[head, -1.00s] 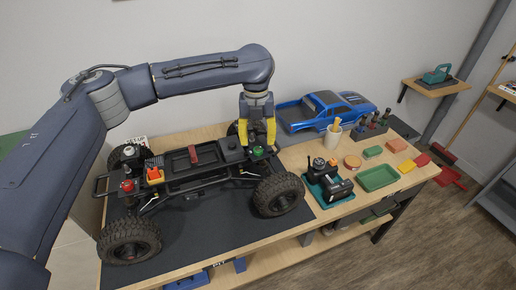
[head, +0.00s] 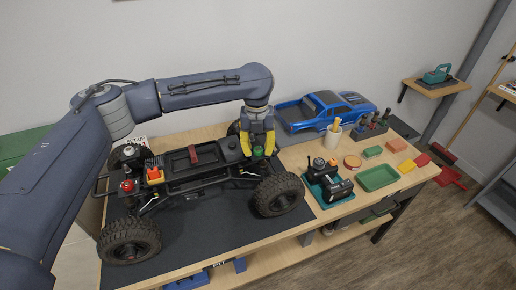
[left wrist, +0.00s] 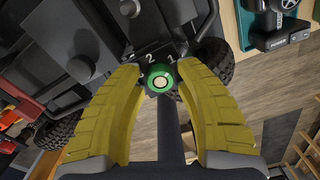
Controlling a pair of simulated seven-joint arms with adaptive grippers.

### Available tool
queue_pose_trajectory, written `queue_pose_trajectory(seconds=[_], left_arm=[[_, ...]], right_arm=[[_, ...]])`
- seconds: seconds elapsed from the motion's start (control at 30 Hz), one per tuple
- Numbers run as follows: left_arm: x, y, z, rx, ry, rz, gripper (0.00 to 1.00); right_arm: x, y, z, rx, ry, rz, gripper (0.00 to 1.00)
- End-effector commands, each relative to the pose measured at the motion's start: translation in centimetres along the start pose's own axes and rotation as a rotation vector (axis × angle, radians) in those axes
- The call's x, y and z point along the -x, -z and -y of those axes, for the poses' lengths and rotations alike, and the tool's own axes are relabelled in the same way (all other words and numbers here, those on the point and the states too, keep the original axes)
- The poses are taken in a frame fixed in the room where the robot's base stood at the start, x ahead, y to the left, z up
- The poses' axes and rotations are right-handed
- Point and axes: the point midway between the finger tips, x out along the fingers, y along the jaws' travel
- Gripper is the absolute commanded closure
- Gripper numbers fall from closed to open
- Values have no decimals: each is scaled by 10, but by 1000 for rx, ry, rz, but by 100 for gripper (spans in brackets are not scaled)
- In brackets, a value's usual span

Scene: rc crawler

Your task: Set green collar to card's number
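The green collar (head: 258,151) sits at the right end of the crawler chassis (head: 200,172). It also shows in the left wrist view (left wrist: 160,77) as a green ring around a pale centre, with the white numbers 2 and 1 on the dark plate beyond it. My left gripper (head: 258,150) points down over it, its yellow fingers (left wrist: 161,78) on either side of the collar. They look open, with a small gap at each side. My right gripper is not in view.
A red knob (head: 127,186) and an orange block (head: 155,175) are at the chassis's left end. A blue truck body (head: 328,108) stands behind right. The black mat's front is clear.

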Motion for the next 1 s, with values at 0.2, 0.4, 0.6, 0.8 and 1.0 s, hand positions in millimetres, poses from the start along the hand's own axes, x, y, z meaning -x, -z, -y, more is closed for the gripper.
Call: queue_pose_trajectory(seconds=[0.2,0.4,0.6,0.8,1.0], left_arm=[[0,0,0,0,0,0,92],[0,0,0,0,0,0,100],[0,0,0,20,-1,1,100],[0,0,0,109,-2,3,100],[0,0,0,276,-1,8,100]], right_arm=[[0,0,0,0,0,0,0],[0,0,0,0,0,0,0],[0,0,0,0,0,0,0],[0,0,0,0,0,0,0],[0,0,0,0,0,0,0]])
